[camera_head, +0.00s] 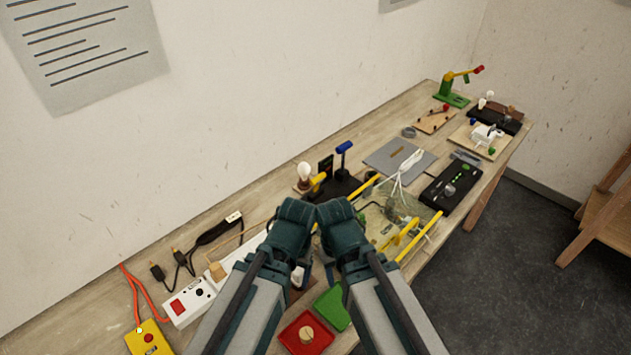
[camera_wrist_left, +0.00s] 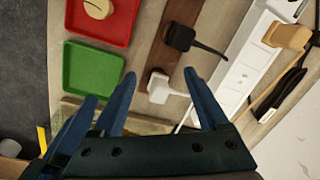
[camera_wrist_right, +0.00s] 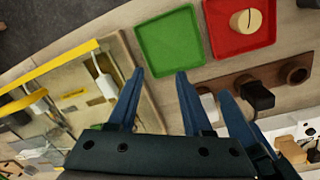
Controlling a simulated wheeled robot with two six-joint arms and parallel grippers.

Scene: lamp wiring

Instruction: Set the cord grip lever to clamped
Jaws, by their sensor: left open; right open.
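I cannot tell for certain which part is the cord grip lever. In the head view, a black stand near the wall carries a yellow-handled part (camera_head: 319,179) and a blue-handled lever (camera_head: 345,147). A far green stand (camera_head: 452,99) holds a yellow arm with a red tip. My left gripper (camera_wrist_left: 160,74) is open and empty, above the table near a white plug (camera_wrist_left: 158,88) and a black plug (camera_wrist_left: 182,38). My right gripper (camera_wrist_right: 160,72) is open and empty, close beside the left, near the green tray (camera_wrist_right: 170,45). My arms hide part of the table.
A red tray (camera_head: 289,338) holds a wooden round piece. A clear panel with yellow rails (camera_head: 425,236) lies right of my grippers. A black control box (camera_head: 451,188), a grey plate (camera_head: 385,160) and a white socket box (camera_head: 187,304) stand on the crowded table.

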